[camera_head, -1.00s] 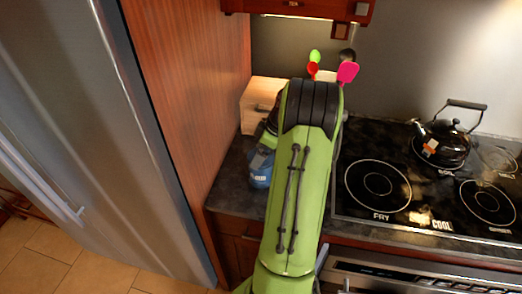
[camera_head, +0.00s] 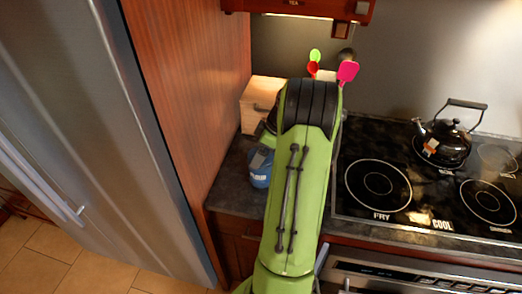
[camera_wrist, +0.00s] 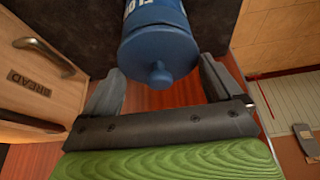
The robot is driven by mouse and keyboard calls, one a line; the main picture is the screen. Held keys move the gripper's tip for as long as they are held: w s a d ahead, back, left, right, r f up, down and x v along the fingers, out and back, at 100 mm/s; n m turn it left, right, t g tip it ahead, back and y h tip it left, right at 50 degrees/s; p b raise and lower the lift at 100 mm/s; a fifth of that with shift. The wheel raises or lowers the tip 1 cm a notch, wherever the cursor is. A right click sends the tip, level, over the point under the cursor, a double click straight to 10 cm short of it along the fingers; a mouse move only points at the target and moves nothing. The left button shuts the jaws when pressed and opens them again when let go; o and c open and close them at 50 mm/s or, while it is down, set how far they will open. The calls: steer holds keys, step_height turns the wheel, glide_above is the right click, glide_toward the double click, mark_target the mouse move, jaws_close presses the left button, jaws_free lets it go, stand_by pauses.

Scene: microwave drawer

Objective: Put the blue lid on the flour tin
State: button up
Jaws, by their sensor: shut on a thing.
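The blue lid (camera_wrist: 160,52), with a round knob, is between the two fingers of my gripper (camera_wrist: 160,68) in the wrist view. My gripper is shut on the lid, with a grey finger on each side. The blue flour tin (camera_wrist: 143,5) is directly beyond the lid, with part of its white lettering showing. The lid is lined up with the tin; I cannot tell whether it is fully seated. In the head view the tin (camera_head: 260,180) stands on the counter left of my arm, which hides much of my gripper.
A wooden bread box (camera_wrist: 38,65) is close on the left in the wrist view and behind the tin in the head view. A tall wooden panel (camera_head: 195,100) borders the counter's left. The stove (camera_head: 400,200) with a black kettle (camera_head: 445,140) is on the right.

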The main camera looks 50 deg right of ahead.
steer(key=shift+f+b, duration=0.4)
steer(key=shift+b, duration=0.05)
stand_by(0.8)
steer(key=o, duration=0.7)
steer(key=shift+r, duration=0.1)
steer(key=shift+r+p, duration=2.85)
steer(key=shift+r, duration=0.65)
steer(key=shift+f, duration=0.1)
